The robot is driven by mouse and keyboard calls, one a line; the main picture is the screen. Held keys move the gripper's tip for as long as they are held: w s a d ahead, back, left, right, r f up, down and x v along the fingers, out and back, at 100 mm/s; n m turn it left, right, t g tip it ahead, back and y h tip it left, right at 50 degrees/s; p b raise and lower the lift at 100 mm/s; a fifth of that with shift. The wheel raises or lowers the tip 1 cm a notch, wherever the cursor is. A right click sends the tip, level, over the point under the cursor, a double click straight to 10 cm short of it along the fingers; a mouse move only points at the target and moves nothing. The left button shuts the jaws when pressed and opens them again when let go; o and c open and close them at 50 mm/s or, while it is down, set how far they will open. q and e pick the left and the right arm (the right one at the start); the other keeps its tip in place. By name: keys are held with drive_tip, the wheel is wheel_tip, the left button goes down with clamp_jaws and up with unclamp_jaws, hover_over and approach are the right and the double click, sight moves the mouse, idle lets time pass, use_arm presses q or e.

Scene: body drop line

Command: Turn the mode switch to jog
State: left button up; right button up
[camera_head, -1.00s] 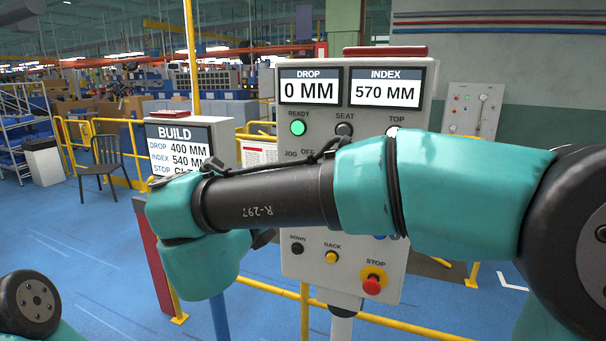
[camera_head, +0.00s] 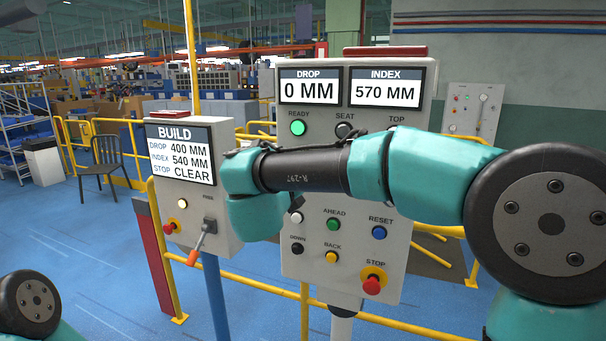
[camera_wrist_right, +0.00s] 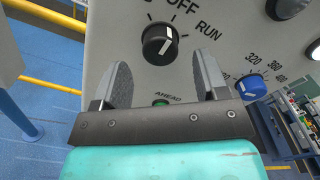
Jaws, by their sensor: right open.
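The mode switch (camera_wrist_right: 160,44) is a black round knob with a white pointer, near the top middle of the right wrist view. Its pointer leans up and right, seemingly toward OFF. The OFF and RUN labels show; the label on the left is mostly cut off. My right gripper (camera_wrist_right: 163,83) is open and empty, its two fingers apart below and to either side of the knob in the picture. My left gripper is not in view.
A blue dial (camera_wrist_right: 252,87) and a green AHEAD button (camera_wrist_right: 161,103) are near the fingers. The panel also carries a red STOP button (camera_head: 371,285). A BUILD box (camera_head: 166,190) with a lever stands left. Yellow rails (camera_head: 240,283) run below.

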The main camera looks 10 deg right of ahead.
drive_tip(key=x, duration=0.4)
drive_tip(key=shift+c, duration=0.3)
drive_tip(key=c, duration=0.9)
drive_tip(key=shift+o, duration=0.2)
drive_tip(key=shift+n, duration=0.3)
drive_tip(key=n, duration=0.9)
drive_tip(key=shift+n, duration=0.3)
